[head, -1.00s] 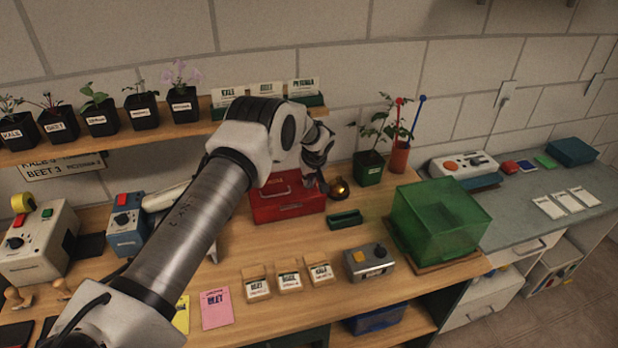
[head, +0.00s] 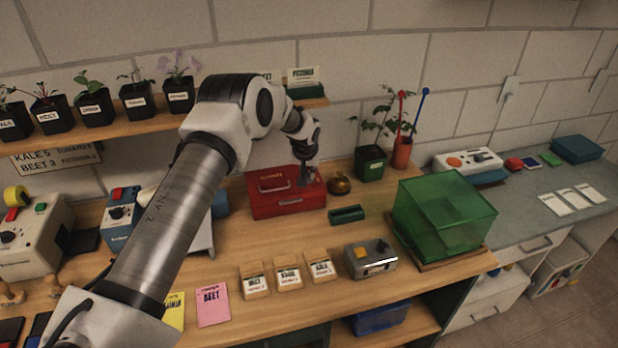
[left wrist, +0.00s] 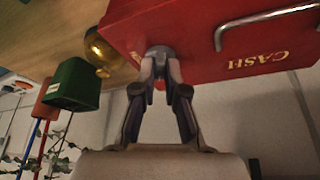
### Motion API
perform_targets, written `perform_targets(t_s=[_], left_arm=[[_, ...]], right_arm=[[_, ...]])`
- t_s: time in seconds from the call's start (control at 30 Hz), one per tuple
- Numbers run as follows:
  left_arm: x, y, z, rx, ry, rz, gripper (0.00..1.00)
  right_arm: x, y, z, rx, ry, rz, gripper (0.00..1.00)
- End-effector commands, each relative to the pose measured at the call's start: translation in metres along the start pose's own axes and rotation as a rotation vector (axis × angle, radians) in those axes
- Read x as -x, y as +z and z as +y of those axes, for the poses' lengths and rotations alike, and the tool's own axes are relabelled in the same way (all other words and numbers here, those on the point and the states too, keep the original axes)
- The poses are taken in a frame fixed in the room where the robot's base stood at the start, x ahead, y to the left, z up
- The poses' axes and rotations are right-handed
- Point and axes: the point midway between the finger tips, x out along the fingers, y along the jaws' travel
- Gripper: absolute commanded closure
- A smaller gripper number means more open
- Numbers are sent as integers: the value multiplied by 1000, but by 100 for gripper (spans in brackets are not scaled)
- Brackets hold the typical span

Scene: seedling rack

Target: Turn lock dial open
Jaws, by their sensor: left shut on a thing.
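A red cash box (head: 275,205) with a metal handle stands on the wooden bench, and it fills the top of the left wrist view (left wrist: 205,45). Its lock dial (left wrist: 160,52) is a small grey knob on the box near one end. My left gripper (head: 306,178) reaches down to the right end of the box. In the left wrist view my left gripper (left wrist: 159,62) has both fingertips closed on the dial, hiding part of it. The dial's exact angle cannot be told. My right gripper is not in view.
A small green tray (head: 346,215), a grey switch box (head: 370,259) and a green clear bin (head: 440,215) stand to the right.

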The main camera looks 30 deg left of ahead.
Motion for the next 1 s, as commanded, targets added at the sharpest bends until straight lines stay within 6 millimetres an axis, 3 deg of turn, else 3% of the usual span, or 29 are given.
perform_targets(t_s=[0.1,0.5,1.0], left_arm=[[-7,3,-2,-95,41,0,100],[-6,2,-4,-364,151,-2,100],[-2,1,-4,-455,187,-5,100]], right_arm=[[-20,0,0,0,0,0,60],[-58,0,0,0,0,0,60],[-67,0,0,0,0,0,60]])
